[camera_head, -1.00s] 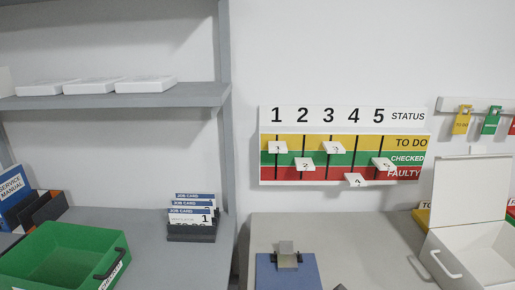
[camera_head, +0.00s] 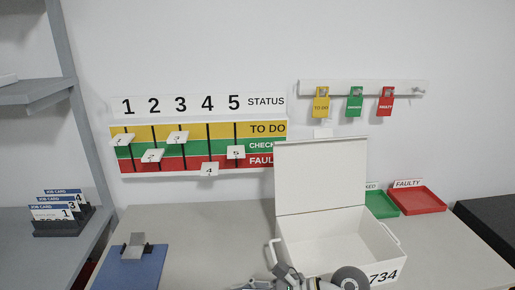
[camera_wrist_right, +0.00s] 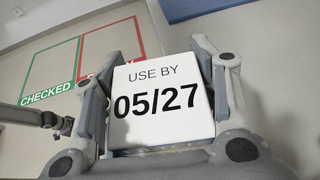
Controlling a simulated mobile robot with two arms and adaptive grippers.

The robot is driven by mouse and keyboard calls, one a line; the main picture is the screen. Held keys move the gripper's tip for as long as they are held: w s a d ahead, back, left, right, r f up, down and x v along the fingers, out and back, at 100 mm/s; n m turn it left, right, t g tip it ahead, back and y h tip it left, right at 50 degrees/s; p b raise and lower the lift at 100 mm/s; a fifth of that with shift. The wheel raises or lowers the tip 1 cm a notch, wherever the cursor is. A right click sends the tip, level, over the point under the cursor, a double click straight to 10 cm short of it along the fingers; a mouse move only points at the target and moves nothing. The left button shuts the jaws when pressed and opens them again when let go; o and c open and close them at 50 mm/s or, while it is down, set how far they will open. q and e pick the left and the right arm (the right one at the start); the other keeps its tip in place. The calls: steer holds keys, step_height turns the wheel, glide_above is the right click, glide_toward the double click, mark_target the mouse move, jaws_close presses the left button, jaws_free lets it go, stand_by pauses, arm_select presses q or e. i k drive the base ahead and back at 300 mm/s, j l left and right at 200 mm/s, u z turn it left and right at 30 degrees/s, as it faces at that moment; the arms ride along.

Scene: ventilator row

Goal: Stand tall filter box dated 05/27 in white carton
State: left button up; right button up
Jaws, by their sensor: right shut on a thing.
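A white filter box (camera_wrist_right: 160,105) labelled USE BY 05/27 fills the middle of the right wrist view. My right gripper (camera_wrist_right: 152,75) is shut on it, with a finger along each side. The white carton (camera_head: 335,250) stands on the bench with its lid raised at the back and handles on its sides. The number 734 shows on its front right. Part of my right gripper shows at the bottom edge of the head view, in front of the carton. The filter box cannot be made out there. My left gripper is not seen.
A blue clipboard (camera_head: 130,266) lies on the bench at left. A green tray (camera_head: 381,204) and a red FAULTY tray (camera_head: 417,200) are right of the carton. Bare bench (camera_head: 215,235) lies left of the carton.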

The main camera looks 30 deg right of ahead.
mark_target(307, 259)
steer(key=k+l, duration=0.15)
steer(key=l, duration=0.25)
steer(key=k+l+u, duration=0.1)
steer(key=l, duration=0.3)
steer(key=k+l, duration=0.2)
steer(key=l, duration=0.2)
steer(key=k+l+u, duration=0.1)
steer(key=l, duration=0.3)
steer(key=k, duration=0.05)
